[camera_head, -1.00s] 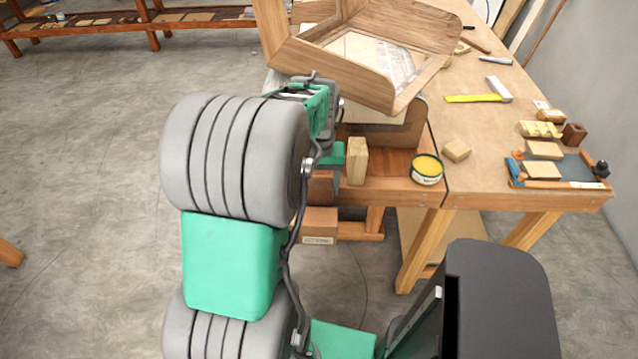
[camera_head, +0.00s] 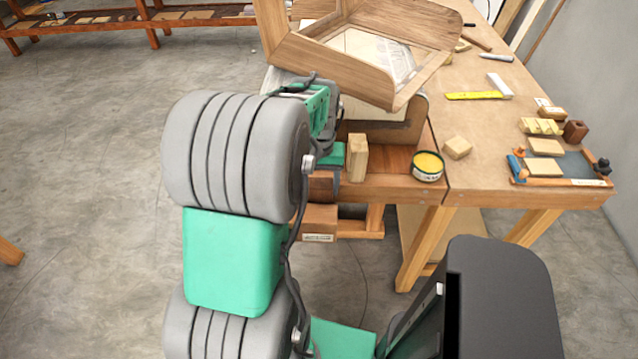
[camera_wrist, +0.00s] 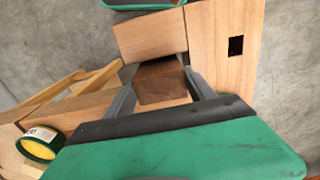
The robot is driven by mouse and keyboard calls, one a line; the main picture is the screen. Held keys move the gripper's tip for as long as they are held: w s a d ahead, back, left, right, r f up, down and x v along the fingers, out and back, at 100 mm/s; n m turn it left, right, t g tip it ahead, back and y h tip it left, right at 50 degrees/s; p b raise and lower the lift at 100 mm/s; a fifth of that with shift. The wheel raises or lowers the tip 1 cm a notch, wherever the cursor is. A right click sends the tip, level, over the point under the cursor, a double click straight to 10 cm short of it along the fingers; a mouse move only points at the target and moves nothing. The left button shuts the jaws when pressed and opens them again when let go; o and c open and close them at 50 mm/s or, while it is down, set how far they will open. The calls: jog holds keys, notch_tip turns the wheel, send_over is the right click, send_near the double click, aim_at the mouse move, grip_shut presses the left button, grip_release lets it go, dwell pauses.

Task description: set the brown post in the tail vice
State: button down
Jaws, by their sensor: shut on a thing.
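My gripper (camera_wrist: 160,84) is shut on the brown post (camera_wrist: 162,92), a dark reddish-brown block held between its two grey fingers in the wrist view. In the head view the post (camera_head: 322,187) shows partly, just below the green of my gripper and left of the bench end. A paler wooden block (camera_wrist: 150,36), seemingly part of the tail vice, lies close beyond the post; in the head view it has a small label (camera_head: 318,238). A wooden piece with a square hole (camera_wrist: 222,70) stands to the right. The post's lower end and any contact there are hidden.
A pale upright block (camera_head: 357,160) and a yellow-topped tin (camera_head: 427,167) stand near the bench's front edge. A large wooden frame (camera_head: 345,75) rises behind my gripper. Loose blocks and tools lie along the right of the bench (camera_head: 475,135). Open floor lies left.

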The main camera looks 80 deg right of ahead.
jog(key=shift+f, duration=0.3)
dwell(0.5)
jog(key=shift+c, duration=1.2)
grip_release()
jog(key=shift+o, duration=1.2)
jog(key=shift+r+p, duration=2.95)
jog(key=shift+r, duration=1.1)
